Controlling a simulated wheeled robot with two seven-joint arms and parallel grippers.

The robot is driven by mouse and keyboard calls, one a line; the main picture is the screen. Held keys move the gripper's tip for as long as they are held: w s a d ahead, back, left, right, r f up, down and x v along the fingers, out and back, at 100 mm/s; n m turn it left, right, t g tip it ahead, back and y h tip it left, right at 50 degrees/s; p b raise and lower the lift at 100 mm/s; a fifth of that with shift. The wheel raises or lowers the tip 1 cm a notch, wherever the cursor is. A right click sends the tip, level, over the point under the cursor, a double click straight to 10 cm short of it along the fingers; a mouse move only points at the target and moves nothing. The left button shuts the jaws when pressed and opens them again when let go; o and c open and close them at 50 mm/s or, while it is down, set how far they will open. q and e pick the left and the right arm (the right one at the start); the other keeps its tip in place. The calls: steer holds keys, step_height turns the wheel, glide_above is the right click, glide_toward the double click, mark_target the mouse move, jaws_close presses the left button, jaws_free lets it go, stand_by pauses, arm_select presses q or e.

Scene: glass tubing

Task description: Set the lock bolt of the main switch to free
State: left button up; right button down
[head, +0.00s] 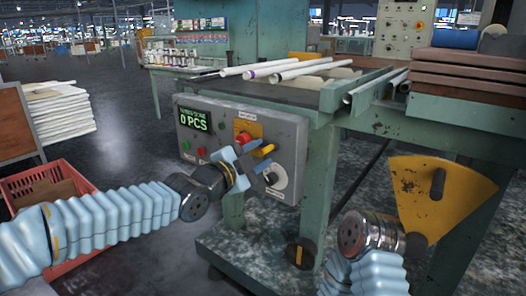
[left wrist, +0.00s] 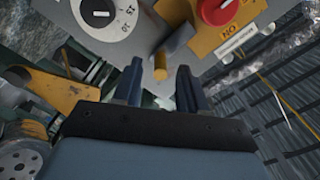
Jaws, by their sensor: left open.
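The lock bolt (left wrist: 160,66) is a short yellow-orange pin beside that plate. My left gripper (left wrist: 158,88) is open, with the pin's end showing in line with the gap between its fingers. I cannot tell whether they touch it. In the head view the left gripper (head: 252,166) is in front of the box. My right gripper's dark body (head: 415,247) shows low at right, its fingers hidden.
A white dial (head: 276,179) sits below right of the switch and a green display (head: 195,118) at upper left. Glass tubes (head: 285,70) lie on the bench above. A yellow sector plate (head: 415,190) stands near my right arm. A red crate (head: 25,190) is at left.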

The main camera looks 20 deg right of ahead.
arm_select(q)
steer(key=shift+x, duration=1.25)
jaws_close()
